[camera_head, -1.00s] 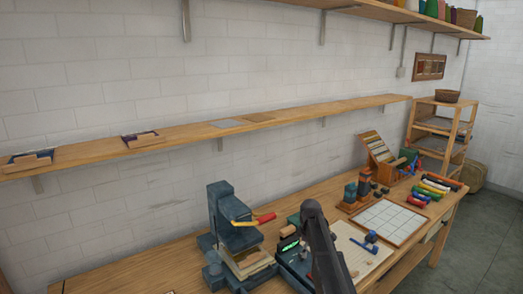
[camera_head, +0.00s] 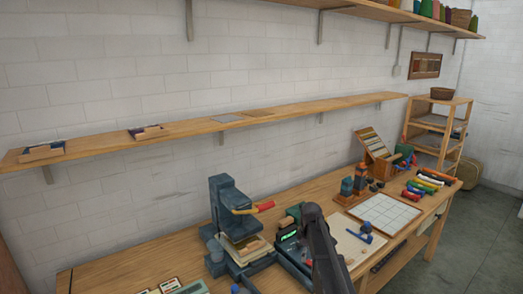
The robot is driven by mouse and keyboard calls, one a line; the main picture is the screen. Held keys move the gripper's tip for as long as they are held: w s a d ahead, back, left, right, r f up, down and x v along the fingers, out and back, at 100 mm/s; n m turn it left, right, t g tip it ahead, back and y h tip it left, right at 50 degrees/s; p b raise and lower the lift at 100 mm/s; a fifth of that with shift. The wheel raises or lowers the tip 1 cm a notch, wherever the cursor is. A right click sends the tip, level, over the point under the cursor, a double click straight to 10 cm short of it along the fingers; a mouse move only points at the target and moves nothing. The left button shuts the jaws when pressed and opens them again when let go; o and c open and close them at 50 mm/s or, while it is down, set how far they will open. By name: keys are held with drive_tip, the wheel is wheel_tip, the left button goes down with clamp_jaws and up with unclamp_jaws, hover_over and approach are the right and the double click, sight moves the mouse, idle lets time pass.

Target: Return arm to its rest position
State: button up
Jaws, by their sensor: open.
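A dark link of my arm (camera_head: 326,252) rises from the bottom edge of the head view, right of centre, in front of the workbench. It overlaps the right side of a dark device with a small green display (camera_head: 288,236). My gripper is not in the picture, so its fingers and anything near them cannot be seen.
A long wall shelf (camera_head: 190,133) runs above. A wooden rack (camera_head: 440,130) stands at right.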

drive_tip(key=s+f+m+b, duration=0.4)
drive_tip(key=s+m, duration=0.2)
drive_tip(key=s, duration=0.7)
drive_tip(key=s+f+m+b, duration=0.3)
drive_tip(key=s+m, duration=0.3)
drive_tip(key=s, duration=0.8)
drive_tip(key=shift+f+b, duration=0.35)
drive_tip(key=shift+f, duration=0.05)
